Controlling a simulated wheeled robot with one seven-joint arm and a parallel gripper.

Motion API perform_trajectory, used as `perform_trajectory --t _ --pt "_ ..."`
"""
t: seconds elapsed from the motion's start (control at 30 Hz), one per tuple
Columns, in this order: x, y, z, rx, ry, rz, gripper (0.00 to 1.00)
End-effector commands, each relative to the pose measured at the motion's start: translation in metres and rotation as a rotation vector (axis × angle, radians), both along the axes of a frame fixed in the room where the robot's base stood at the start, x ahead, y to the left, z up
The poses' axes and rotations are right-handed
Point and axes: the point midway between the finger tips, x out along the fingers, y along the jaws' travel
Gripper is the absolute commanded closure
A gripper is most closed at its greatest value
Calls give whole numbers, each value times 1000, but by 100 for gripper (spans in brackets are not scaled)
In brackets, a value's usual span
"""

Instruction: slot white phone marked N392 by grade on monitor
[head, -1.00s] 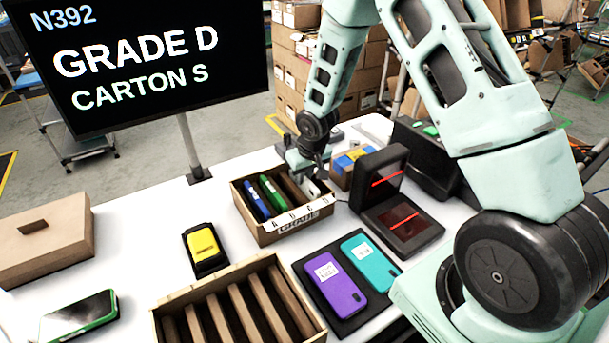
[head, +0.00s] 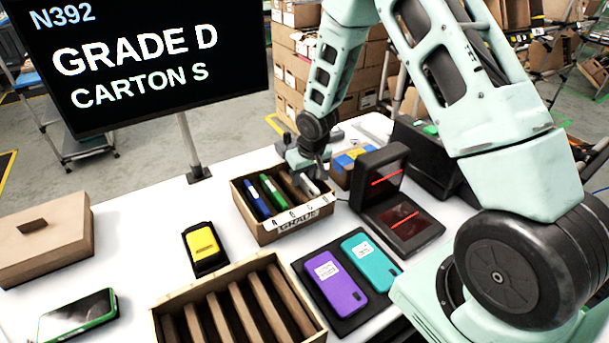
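The monitor (head: 140,60) reads N392, GRADE D, CARTON S. The small slotted carton (head: 262,232) carries a GRADE label and slot letters on its front. A blue phone (head: 254,200) and a green phone (head: 272,190) stand in its left slots. The white phone (head: 309,186) shows as a pale edge at the carton's right end, by slot D; its marking cannot be read. My gripper (head: 318,174) is directly above that end, at the white phone. The fingertips are small and partly hidden, so their grip is unclear.
A larger empty slotted carton (head: 165,318) is in front. Purple (head: 336,283) and teal (head: 370,263) phones lie on a dark mat. A red-lit scanner (head: 405,222) is at right. A yellow-screened device (head: 205,245), a green-edged phone (head: 78,318) and a brown box (head: 45,240) are left.

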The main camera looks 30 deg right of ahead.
Motion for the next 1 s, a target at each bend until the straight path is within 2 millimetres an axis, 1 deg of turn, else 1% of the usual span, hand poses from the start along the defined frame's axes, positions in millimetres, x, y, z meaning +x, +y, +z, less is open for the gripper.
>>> perform_trajectory --t 0.17,0.27,0.33,0.47,0.8,0.9,1.0 --pt "-1 0 3 0 -1 -1 61" --pt "-3 0 12 1 -2 -2 61" --pt "-5 0 22 1 -4 -2 61" --pt "-12 -1 48 1 -6 -2 61" --pt "-33 -1 123 0 -5 -2 61" --pt "-39 -1 141 -1 -5 -1 61" --pt "-42 -1 154 -2 -4 -2 61"
